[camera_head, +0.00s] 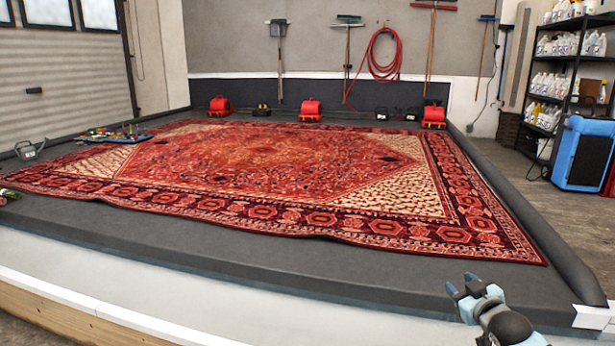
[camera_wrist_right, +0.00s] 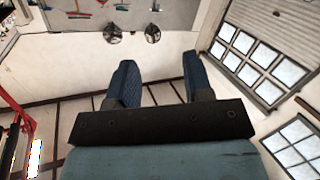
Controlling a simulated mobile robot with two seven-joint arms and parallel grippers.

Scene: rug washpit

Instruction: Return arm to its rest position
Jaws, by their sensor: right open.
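My right gripper (camera_head: 465,287) shows at the lower right of the head view, above the near edge of the dark wash platform (camera_head: 330,262). In the right wrist view its two blue fingers (camera_wrist_right: 160,85) stand apart with nothing between them. That view looks up past the fingers to the ceiling, wall and windows. A large red patterned rug (camera_head: 262,160) lies flat on the platform, apart from the gripper. My left gripper is not in either view.
Red blowers (camera_head: 310,110) stand along the platform's back edge. A tray of tools (camera_head: 112,134) lies at the rug's far left corner. A shelf of bottles (camera_head: 570,70) and a blue machine (camera_head: 583,153) stand at the right. The platform's front strip is mostly clear.

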